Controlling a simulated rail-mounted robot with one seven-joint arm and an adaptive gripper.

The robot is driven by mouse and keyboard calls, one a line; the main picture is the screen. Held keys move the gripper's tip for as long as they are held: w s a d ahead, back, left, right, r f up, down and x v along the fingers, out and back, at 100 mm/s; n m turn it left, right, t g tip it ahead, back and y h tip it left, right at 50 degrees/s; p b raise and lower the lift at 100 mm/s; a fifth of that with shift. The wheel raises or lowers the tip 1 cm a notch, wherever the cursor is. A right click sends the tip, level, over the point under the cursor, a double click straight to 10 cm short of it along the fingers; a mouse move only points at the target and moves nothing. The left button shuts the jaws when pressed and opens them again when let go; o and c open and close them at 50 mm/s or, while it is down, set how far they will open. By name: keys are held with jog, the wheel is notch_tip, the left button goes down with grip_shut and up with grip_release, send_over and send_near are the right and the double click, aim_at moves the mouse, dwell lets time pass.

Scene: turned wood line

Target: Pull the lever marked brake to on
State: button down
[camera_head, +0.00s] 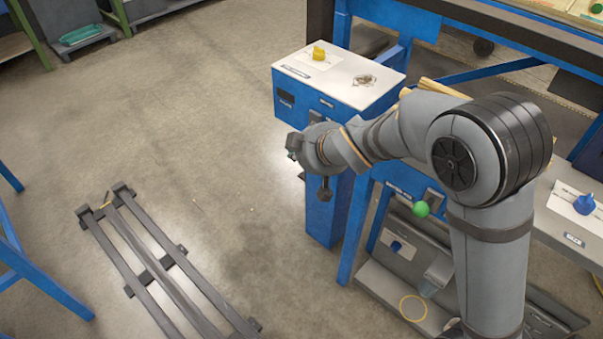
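My gripper (294,146) is at the end of my grey arm, in front of the blue cabinet with the light top. It is small and partly hidden by my wrist, so its fingers cannot be made out. A dark knob on a short stem (325,190) hangs just below my wrist; I cannot tell whether it touches my gripper. A grey plate (316,117) shows on the cabinet front above my wrist. A green ball knob (421,209) sits under another grey plate, right of the cabinet. The labels are too small to read, so I cannot tell which lever is marked brake.
The cabinet top (345,82) carries a yellow knob (319,53). A blue knob (584,203) is on the bench at right. A dark slatted rack (160,265) lies on the floor at lower left.

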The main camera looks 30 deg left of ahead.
jog(key=s+d+r+b, duration=0.2)
jog(key=s+d+r, duration=0.1)
jog(key=s+d, duration=0.3)
jog(key=shift+s+r, duration=0.25)
jog(key=shift+s, duration=0.75)
jog(key=w+a+f+p, duration=0.2)
jog(key=w+a+p, duration=0.5)
jog(key=w, duration=0.3)
jog(key=shift+w+a+f, duration=0.4)
jog(key=shift+a, duration=0.05)
jog(key=shift+f, duration=0.1)
